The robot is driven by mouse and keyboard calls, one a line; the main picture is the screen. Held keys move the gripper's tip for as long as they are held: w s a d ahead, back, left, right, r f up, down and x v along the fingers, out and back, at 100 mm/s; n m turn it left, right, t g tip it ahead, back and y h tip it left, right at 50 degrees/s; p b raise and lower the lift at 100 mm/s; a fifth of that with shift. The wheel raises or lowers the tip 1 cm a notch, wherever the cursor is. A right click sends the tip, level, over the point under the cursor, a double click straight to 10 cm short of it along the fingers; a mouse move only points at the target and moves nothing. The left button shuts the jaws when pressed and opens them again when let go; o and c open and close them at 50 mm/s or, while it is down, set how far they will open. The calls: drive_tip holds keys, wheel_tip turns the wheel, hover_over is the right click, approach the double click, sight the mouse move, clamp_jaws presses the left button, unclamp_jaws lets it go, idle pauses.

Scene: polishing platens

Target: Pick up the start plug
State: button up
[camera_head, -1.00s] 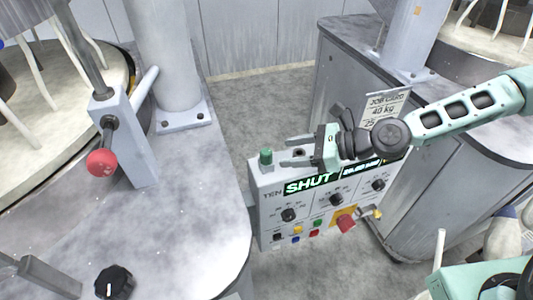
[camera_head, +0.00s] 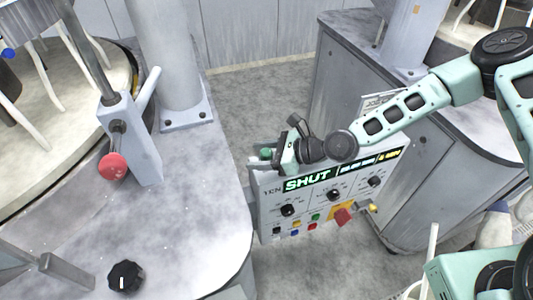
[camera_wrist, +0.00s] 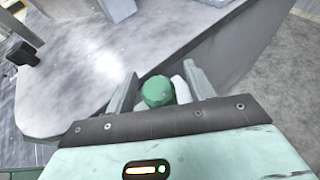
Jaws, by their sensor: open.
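The start plug (camera_head: 266,153) is a green cylinder on the top left corner of the control box (camera_head: 330,205). In the wrist view its round green top (camera_wrist: 157,91) sits between the two fingers, with space on both sides. My gripper (camera_head: 265,158) is open at the plug, its fingers on either side of it. In the wrist view my gripper (camera_wrist: 158,88) shows its two grey fingers apart. The lower part of the plug is hidden by the gripper.
The box front has dials, coloured buttons and a lit SHUT display (camera_head: 308,184). A grey platen table (camera_head: 190,220) with a red-knobbed lever (camera_head: 113,167) and black knob (camera_head: 126,277) stands left. A grey cabinet (camera_head: 440,180) stands right. Floor lies between them.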

drive_tip(key=c, duration=1.1)
drive_tip(key=shift+o, duration=0.2)
